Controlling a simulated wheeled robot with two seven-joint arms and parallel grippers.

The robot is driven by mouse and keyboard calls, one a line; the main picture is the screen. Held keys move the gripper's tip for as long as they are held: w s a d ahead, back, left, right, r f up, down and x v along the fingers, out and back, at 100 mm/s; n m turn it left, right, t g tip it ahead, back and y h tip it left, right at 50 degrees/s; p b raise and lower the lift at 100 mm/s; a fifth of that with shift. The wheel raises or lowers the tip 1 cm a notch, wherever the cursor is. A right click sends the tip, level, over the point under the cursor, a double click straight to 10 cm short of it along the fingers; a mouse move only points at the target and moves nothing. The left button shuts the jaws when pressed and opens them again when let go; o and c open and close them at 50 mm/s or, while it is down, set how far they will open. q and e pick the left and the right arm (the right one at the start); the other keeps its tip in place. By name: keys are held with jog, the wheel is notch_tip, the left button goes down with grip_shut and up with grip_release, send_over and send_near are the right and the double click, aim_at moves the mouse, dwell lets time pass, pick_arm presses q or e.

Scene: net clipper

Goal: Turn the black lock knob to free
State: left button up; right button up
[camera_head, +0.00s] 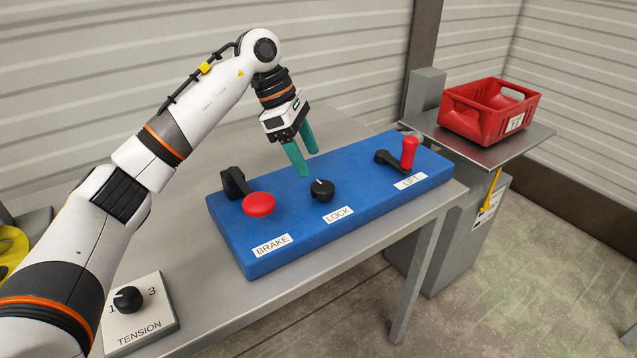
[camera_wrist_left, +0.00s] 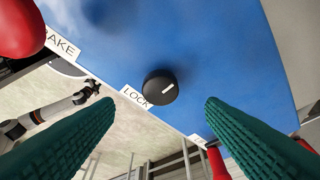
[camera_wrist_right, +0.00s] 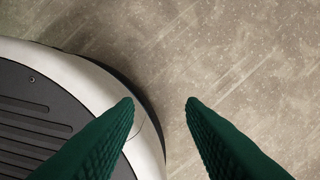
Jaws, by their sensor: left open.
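The black lock knob (camera_head: 321,190) is a round dial with a white pointer line, on a blue panel (camera_head: 370,196) above the LOCK label (camera_head: 338,214). My left gripper (camera_head: 309,163) is open and empty, its green fingers pointing down just above and behind the knob, apart from it. In the left wrist view the knob (camera_wrist_left: 160,86) shows beyond and between the open fingers (camera_wrist_left: 160,108), its white line slanting. My right gripper (camera_wrist_right: 162,103) is open and empty over the floor in the right wrist view. It is not seen in the head view.
A TENSION dial (camera_head: 128,299) sits at the table's front left. A red crate (camera_head: 491,110) stands on a side shelf.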

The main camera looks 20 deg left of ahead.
aim_at(320, 185)
pick_arm(q)
jog(key=x, duration=0.7)
pick_arm(e)
jog(key=shift+w+r, duration=0.65)
pick_arm(q)
jog(key=c, duration=1)
pick_arm(e)
jog(key=shift+s, duration=0.1)
